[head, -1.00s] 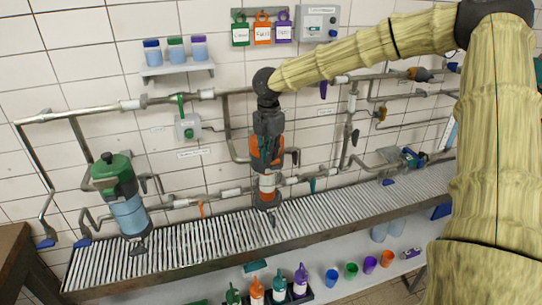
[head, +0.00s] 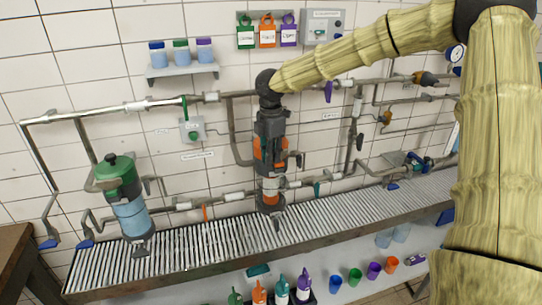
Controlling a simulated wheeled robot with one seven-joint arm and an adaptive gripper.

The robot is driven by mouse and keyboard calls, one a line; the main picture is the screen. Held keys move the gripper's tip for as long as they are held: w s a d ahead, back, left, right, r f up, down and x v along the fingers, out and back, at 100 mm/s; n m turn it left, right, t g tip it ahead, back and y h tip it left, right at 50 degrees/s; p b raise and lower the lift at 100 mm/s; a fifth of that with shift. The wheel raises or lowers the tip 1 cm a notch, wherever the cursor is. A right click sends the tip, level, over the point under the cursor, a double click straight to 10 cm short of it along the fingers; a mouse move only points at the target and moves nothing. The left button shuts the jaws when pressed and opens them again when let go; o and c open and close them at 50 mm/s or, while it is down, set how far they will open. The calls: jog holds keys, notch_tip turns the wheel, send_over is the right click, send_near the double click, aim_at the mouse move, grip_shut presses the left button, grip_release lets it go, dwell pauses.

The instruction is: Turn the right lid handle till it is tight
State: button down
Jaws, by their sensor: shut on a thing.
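The right vessel (head: 270,186) stands upright on the slatted conveyor in the middle of the head view. Its orange lid (head: 283,161) shows beside the dark jaws. My gripper (head: 269,155) points straight down from above and is shut on the lid handle, which the jaws and wrist hide. How tight the lid sits cannot be seen. The left vessel (head: 130,216) has a green lid (head: 118,178) with a dark knob and stands at the left end of the conveyor.
Pipes (head: 150,104) run along the tiled wall close behind the vessels. A shelf (head: 183,72) holds several jars. Tags (head: 268,35) and a control box (head: 322,26) hang above. Bottles (head: 281,288) and several coloured cups (head: 355,276) stand on the lower shelf.

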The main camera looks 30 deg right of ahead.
jog(key=c, duration=1.5)
grip_release()
jog(key=shift+c, duration=0.2)
jog(key=shift+s+r, duration=0.1)
jog(key=shift+s, duration=0.05)
jog(key=shift+r, duration=3.95)
